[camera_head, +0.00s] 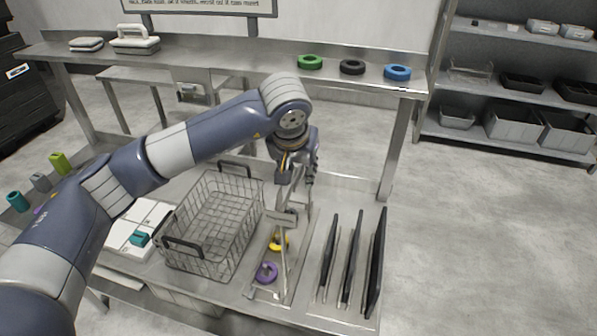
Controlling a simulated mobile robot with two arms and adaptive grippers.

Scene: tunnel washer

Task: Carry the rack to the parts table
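A narrow metal rack (282,217) with a tall thin frame stands on the near steel table (340,190), right of the wire basket. A yellow ring (278,241) and a purple ring (265,272) sit low in or beside it. My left gripper (297,178) is at the top of the rack's frame, pointing down. Its fingers overlap the frame, and I cannot tell whether they are closed on it. My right gripper is out of view. I cannot tell which table is the parts table.
A wire basket (212,222) with black handles stands left of the rack. Several black plates (352,258) stand upright to its right. A long bench (235,62) behind carries green (310,62), black (352,67) and blue (397,72) rings. Open floor lies right.

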